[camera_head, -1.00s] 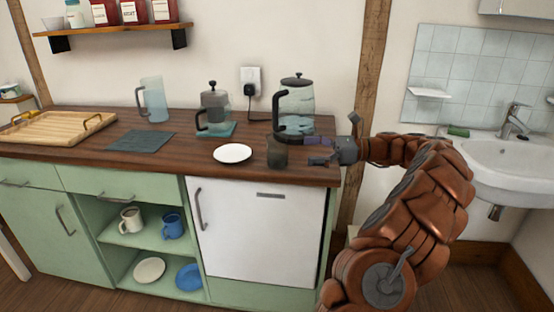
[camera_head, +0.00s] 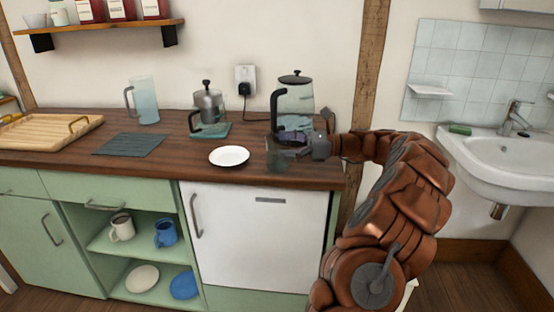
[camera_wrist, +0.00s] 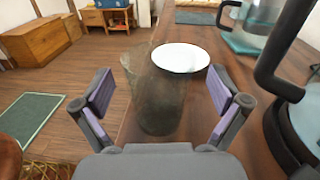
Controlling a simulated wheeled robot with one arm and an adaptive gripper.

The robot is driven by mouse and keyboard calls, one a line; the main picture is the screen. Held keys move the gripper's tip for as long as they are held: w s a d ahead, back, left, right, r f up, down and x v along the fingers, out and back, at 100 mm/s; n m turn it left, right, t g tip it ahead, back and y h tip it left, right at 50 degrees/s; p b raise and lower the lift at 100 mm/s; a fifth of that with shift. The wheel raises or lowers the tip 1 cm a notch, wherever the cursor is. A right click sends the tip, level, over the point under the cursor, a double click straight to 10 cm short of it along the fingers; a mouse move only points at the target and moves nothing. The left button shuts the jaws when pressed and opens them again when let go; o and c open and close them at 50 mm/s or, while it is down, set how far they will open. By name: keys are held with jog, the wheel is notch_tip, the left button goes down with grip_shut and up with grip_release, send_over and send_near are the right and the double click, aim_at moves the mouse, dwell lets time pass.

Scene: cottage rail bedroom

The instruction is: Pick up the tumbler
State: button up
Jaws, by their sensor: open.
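The tumbler (camera_head: 278,160) is a smoky, see-through glass standing upright near the front edge of the counter, in front of the kettle. In the wrist view the tumbler (camera_wrist: 158,100) stands in the middle, between my two purple-padded fingers. My gripper (camera_head: 288,146) reaches in from the right at the tumbler, and in the head view its fingers partly overlap the glass. In the wrist view my gripper (camera_wrist: 160,92) is open, with a gap showing on each side of the tumbler.
A white plate (camera_head: 229,156) lies just left of the tumbler. The kettle (camera_head: 296,98) with its black handle stands close behind. A French press (camera_head: 207,105) sits on a teal mat, and a pitcher (camera_head: 147,102) is farther left. The counter's front edge is near.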

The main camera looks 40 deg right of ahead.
jog(key=shift+x, duration=0.8)
jog(key=c, duration=1.4)
jog(key=shift+r, duration=0.5)
jog(key=s+d+r+p, duration=0.1)
jog(key=s+d+p, duration=0.2)
jog(key=s+p, duration=0.1)
jog(key=s+d+r+p, duration=0.2)
jog(key=s+d+p, duration=0.1)
jog(key=p, duration=0.4)
jog(key=s+d+r+p, duration=0.1)
jog(key=s+d+p, duration=0.2)
jog(key=s+p, duration=0.2)
jog(key=shift+s+r, duration=0.15)
jog(key=shift+s, duration=0.4)
jog(key=shift+a+p, duration=0.1)
jog(key=shift+p, duration=0.25)
